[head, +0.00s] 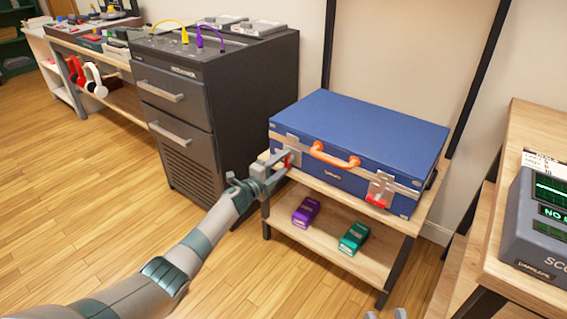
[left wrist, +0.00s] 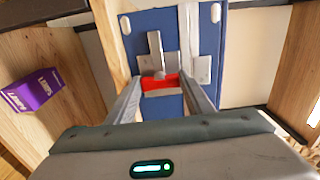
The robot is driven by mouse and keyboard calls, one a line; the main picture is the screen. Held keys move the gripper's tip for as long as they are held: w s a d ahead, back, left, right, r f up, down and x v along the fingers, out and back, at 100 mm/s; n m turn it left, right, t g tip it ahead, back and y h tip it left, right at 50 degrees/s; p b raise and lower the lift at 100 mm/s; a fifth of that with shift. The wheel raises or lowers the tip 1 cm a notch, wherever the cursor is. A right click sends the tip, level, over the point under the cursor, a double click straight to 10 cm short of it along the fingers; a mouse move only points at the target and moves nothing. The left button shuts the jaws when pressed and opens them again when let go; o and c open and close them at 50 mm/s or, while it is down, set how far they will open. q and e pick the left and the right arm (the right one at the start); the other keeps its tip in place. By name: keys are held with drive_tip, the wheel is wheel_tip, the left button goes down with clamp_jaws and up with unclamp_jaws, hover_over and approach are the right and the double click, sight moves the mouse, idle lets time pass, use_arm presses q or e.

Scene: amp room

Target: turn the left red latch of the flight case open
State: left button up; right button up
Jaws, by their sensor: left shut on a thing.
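The blue flight case (head: 360,135) lies closed on the top of a wooden stand, with an orange handle on its front. Its left red latch (left wrist: 160,84) is on a metal plate, between the two fingers of my left gripper (left wrist: 162,98) in the left wrist view. My left gripper (head: 283,163) is shut on this latch, and its fingers partly hide it in the head view. The right red latch (head: 376,200) hangs at the case's right front corner. Two separated tips of my right gripper (head: 385,314) show at the bottom edge, apart and empty.
A purple box (head: 306,211) and a green box (head: 354,238) sit on the stand's lower shelf (head: 325,245). A dark drawer cabinet (head: 215,110) stands close on the left. A wooden table with a grey device (head: 540,225) is at the right. The floor in front is clear.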

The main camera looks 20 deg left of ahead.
use_arm(q)
drive_tip(key=shift+f, duration=0.1)
drive_tip(key=o, duration=1.1)
drive_tip(key=shift+c, duration=0.2)
